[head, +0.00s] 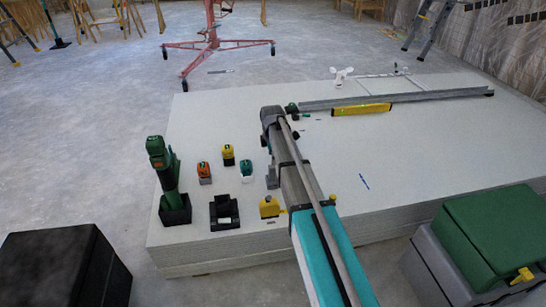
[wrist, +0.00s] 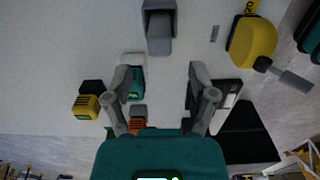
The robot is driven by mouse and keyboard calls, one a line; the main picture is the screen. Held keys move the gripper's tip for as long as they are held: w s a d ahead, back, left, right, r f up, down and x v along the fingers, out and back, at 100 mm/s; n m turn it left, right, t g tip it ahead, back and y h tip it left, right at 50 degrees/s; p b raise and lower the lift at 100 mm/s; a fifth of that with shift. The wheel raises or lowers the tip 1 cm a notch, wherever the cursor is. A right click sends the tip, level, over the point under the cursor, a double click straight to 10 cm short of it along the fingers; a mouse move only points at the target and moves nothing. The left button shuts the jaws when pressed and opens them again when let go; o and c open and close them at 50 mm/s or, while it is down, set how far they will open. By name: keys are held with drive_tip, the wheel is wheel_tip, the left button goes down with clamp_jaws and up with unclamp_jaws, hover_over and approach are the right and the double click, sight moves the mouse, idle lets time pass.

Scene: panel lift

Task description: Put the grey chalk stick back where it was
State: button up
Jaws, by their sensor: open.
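A small grey stick (wrist: 215,33), which looks like the grey chalk stick, lies on the pale panel stack (head: 400,190) in the wrist view. It is between a grey block (wrist: 159,30) and the yellow tape measure (wrist: 252,42). In the head view I cannot make it out; my arm covers much of that area. My gripper (wrist: 164,72) is open, its fingers apart with nothing held between them. In the wrist picture the stick is above and right of the fingertips, apart from them. No marked place for the stick can be told.
Yellow (head: 228,155), orange (head: 204,172) and teal (head: 246,170) battery-like blocks stand left of my arm. A black charger-like holder (head: 224,212) and a green tool (head: 164,175) are nearby. A blue stick (head: 364,181) and a yellow level (head: 361,109) lie right, with bare panel between.

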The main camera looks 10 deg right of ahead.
drive_tip(key=shift+r+p, duration=0.85)
drive_tip(key=shift+r, duration=0.35)
drive_tip(key=shift+s, duration=0.1)
drive_tip(key=s+m, duration=1.8)
drive_tip(key=s, duration=1.1)
drive_tip(key=shift+d, duration=0.15)
drive_tip(key=shift+w, duration=0.1)
drive_tip(key=shift+r+p, duration=0.8)
